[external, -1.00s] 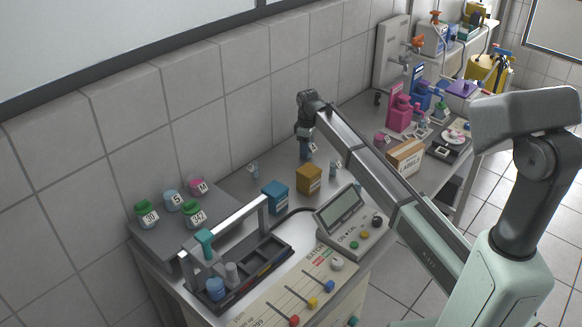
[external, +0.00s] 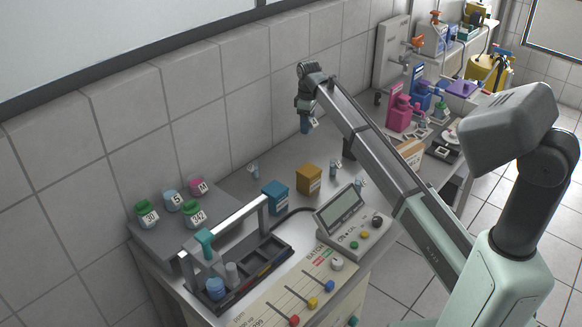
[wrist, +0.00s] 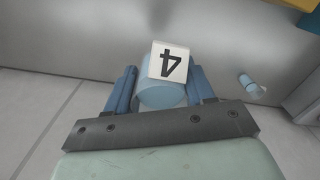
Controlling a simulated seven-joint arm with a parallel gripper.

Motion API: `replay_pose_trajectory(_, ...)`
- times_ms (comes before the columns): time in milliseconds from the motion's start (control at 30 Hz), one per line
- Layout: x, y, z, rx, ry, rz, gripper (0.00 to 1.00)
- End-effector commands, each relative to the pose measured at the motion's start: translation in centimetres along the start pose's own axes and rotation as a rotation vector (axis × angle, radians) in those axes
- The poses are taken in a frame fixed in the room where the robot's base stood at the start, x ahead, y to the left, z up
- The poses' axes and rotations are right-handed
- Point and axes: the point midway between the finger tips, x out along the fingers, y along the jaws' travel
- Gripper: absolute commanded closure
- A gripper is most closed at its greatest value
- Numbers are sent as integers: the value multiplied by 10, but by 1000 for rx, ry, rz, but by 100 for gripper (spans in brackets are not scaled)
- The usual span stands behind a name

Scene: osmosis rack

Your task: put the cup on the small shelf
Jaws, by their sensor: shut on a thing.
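My gripper (external: 305,122) is shut on a light-blue cup (wrist: 162,97) with a white tag (wrist: 168,62) marked 4. It holds the cup in the air above the bench near the tiled wall. In the wrist view the blue fingers stand on both sides of the cup; the tag hides part of it. A low grey raised shelf (external: 165,236) is at the left end of the bench, well to the left of my gripper. It carries several capped, labelled jars, with lids in green (external: 146,207), blue (external: 172,194) and pink (external: 197,185).
A tray with a tall handle (external: 228,222) stands in front of the shelf. A blue box (external: 275,194), a yellow box (external: 309,178) and small light-blue items (external: 255,171) stand on the bench. A display console (external: 350,225) is at the front. The shelf's right part is clear.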

Motion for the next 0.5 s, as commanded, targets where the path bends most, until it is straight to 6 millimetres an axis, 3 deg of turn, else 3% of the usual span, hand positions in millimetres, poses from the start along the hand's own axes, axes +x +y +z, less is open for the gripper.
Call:
replay_pose_trajectory(300, -76, 2, -2, 0, 3, 2, 78)
replay_pose_trajectory(500, -114, 1, -1, 0, 2, 2, 78)
